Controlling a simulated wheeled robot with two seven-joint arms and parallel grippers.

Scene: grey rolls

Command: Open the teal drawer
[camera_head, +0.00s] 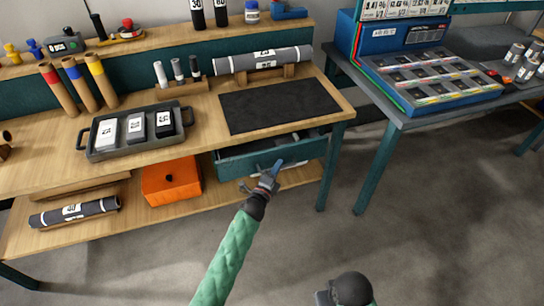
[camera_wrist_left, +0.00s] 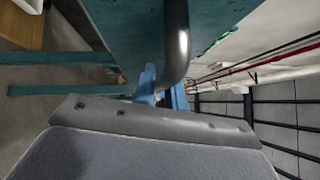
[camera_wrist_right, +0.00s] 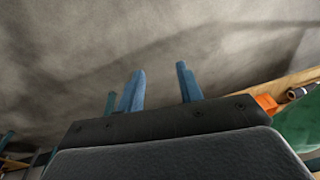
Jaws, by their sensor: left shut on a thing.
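The teal drawer (camera_head: 262,160) hangs under the wooden workbench. It stands partly open, with dark items showing inside it, and its front fills the top of the left wrist view (camera_wrist_left: 130,25). My left gripper (camera_head: 271,174) is at the drawer front. In the left wrist view its blue fingers (camera_wrist_left: 163,88) are shut around the grey bar handle (camera_wrist_left: 177,40). My right gripper (camera_wrist_right: 160,85) is open and empty over the grey floor, away from the drawer; its fingers do not show in the head view.
An orange bin (camera_head: 171,182) stands on the lower shelf left of the drawer. A table leg (camera_head: 333,165) rises just right of it. A dark mat (camera_head: 278,104) and a grey tray (camera_head: 137,130) lie on the bench. The floor (camera_head: 420,235) in front is clear.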

